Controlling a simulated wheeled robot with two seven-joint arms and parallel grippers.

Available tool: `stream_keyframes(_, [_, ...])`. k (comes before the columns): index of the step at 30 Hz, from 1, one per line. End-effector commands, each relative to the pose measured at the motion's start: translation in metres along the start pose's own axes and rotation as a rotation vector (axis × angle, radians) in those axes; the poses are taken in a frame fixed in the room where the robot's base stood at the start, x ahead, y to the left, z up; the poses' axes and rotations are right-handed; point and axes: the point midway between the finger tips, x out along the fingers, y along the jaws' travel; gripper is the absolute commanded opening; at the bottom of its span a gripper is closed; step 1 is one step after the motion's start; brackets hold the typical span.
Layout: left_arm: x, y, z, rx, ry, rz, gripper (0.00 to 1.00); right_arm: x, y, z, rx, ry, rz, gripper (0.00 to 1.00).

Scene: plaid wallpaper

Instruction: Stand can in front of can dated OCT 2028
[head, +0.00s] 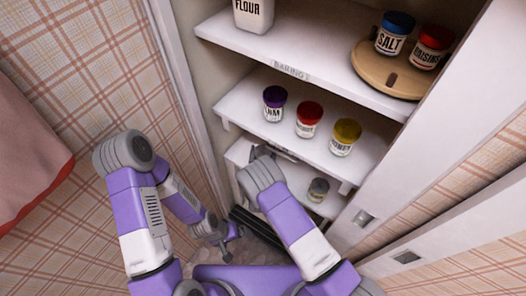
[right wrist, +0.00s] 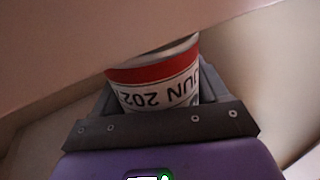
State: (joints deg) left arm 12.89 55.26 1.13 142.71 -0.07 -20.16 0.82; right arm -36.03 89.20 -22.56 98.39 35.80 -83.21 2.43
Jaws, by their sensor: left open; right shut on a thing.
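My right gripper (head: 282,155) reaches under the middle shelf into the lower level of the cupboard. In the right wrist view it (right wrist: 153,105) is shut on a can (right wrist: 150,75) with a red band and white label. The label appears upside down in that view and reads JUN 202, with the last digit unclear. The held can is hidden in the head view. A small grey can (head: 318,190) stands on the lower shelf, right of my right gripper; its date is too small to read. My left gripper (head: 231,236) is open and empty, low, outside the cupboard.
Jars with purple (head: 274,104), red (head: 309,119) and yellow (head: 345,136) lids stand on the middle shelf, close above my right gripper. The top shelf holds a flour container (head: 254,14) and a round wooden turntable (head: 378,75) with salt and raisins jars.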

Motion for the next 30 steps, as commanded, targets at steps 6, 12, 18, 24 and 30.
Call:
stream_keyframes(6, [-0.001, 0.0, 0.0, 0.0, 0.0, 0.0, 1.0, 0.0, 0.0, -0.002, 0.001, 0.003, 0.0, 0.31])
stream_keyframes(12, [-0.001, 0.0, 0.0, 0.0, 0.0, 0.0, 1.0, 0.0, 0.0, 0.0, 0.001, 0.003, 0.0, 0.31])
stream_keyframes(18, [-0.001, 0.0, 0.0, 0.0, 0.0, 0.0, 1.0, 0.0, 0.0, 0.004, 0.001, 0.002, 0.0, 0.31])
stream_keyframes(24, [-0.001, 0.0, 0.0, 0.0, 0.0, 0.0, 1.0, 0.0, 0.0, 0.008, 0.001, 0.002, 0.0, 0.31])
stream_keyframes(30, [-0.001, 0.0, 0.0, 0.0, 0.0, 0.0, 1.0, 0.0, -0.001, 0.011, 0.001, 0.002, -0.001, 0.81])
